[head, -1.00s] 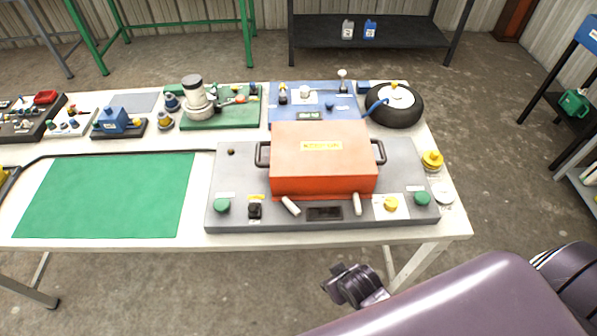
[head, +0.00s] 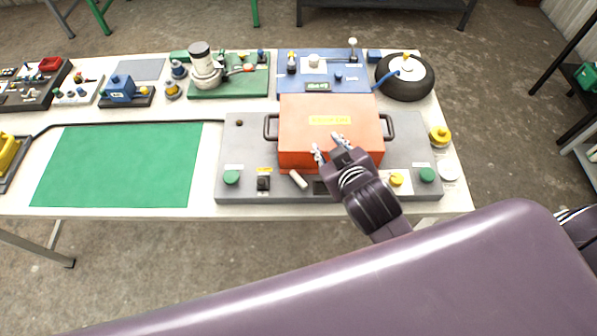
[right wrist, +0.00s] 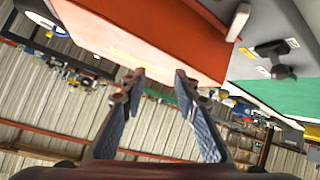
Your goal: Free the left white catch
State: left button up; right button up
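The left white catch (head: 299,180) lies at the front of the orange box (head: 330,112), slanting in the head view. It also shows in the right wrist view (right wrist: 238,22), near the black switch. The right catch is hidden behind my right gripper in the head view. My right gripper (head: 328,147) is open and empty, in front of or over the box's front side, up and right of the left catch. In the right wrist view its two fingers (right wrist: 158,77) stand apart with nothing between them. My left gripper is not in view.
The box stands on a grey base (head: 236,150) with a black switch (head: 263,184), green buttons (head: 231,177) and a yellow knob (head: 397,180). Dark handles flank the box. A green mat (head: 120,165) leaves free room at left. A wheel (head: 405,78) lies behind right.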

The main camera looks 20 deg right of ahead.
jog(key=w+a+r+n+t+y, duration=0.4)
jog(key=a+r, duration=0.2)
jog(key=r, duration=0.5)
jog(key=w+a+r+n+t+y, duration=0.4)
jog(key=a+r, duration=0.3)
jog(key=r, duration=0.4)
jog(key=s+a+r+n+g+y, duration=0.35)
jog(key=a+r+n+y, duration=0.25)
jog(key=a+n+y, duration=0.4)
jog(key=s+a+f+n+g+y, duration=0.2)
jog(key=s+a+n+g+y, duration=0.2)
jog(key=s+a+n+g, duration=0.55)
jog(key=n+g+h, duration=0.6)
jog(key=n+h, duration=0.4)
jog(key=h, duration=1.1)
send_over(298, 178)
jog(key=shift+m, duration=0.25)
notch_tip(298, 178, down, 28)
jog(key=shift+d+f+p, duration=0.15)
jog(key=shift+f+p, duration=0.05)
jog(key=shift+p, duration=0.15)
notch_tip(298, 178, down, 6)
jog(key=shift+f+p, duration=0.1)
jog(key=shift+p, duration=0.95)
jog(key=shift+f, duration=0.55)
